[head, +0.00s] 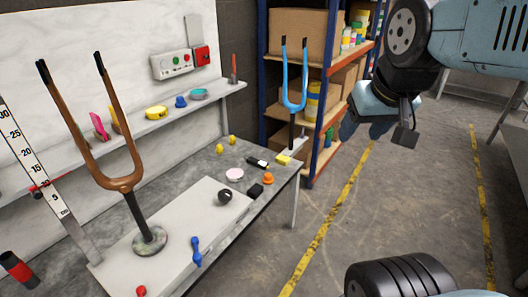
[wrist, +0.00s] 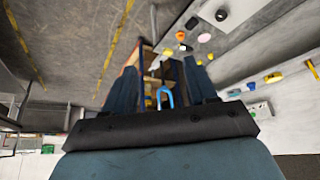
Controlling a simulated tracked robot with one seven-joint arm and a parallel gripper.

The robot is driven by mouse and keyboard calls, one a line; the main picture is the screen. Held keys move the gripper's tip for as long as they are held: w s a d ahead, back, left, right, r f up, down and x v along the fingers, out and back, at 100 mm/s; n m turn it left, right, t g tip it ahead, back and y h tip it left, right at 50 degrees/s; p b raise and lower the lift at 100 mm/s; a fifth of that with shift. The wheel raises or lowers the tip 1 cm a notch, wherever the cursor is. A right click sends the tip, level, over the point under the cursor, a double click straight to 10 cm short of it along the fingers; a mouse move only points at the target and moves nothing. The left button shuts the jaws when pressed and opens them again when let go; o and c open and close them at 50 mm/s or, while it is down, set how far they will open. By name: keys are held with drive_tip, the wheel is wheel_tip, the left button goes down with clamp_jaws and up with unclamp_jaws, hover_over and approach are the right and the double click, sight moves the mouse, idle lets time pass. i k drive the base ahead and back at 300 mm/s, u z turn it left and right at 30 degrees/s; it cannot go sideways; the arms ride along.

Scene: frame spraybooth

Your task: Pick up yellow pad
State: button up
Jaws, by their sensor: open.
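The yellow pad (head: 284,159) is a small flat block on the grey workbench (head: 185,167), near its far right corner, beside the foot of the blue fork (head: 294,88). In the wrist view the pad (wrist: 168,53) is small and distant, above the blue fork's tip. My gripper (head: 365,128) hangs over the floor to the right of the workbench, apart from the pad. Its two blue fingers stand apart in the wrist view (wrist: 162,75), with nothing held between them.
A black marker (head: 257,162), an orange knob (head: 268,178) and a pink-white dish (head: 234,174) lie near the pad. A brown fork (head: 121,183) stands at the left. Shelving (head: 325,75) with boxes stands behind. The floor (head: 400,190) beside the bench is clear.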

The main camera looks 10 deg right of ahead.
sight(283, 160)
drive_tip(key=u, duration=0.35)
drive_tip(key=i, duration=1.55)
drive_tip(key=z, duration=0.2)
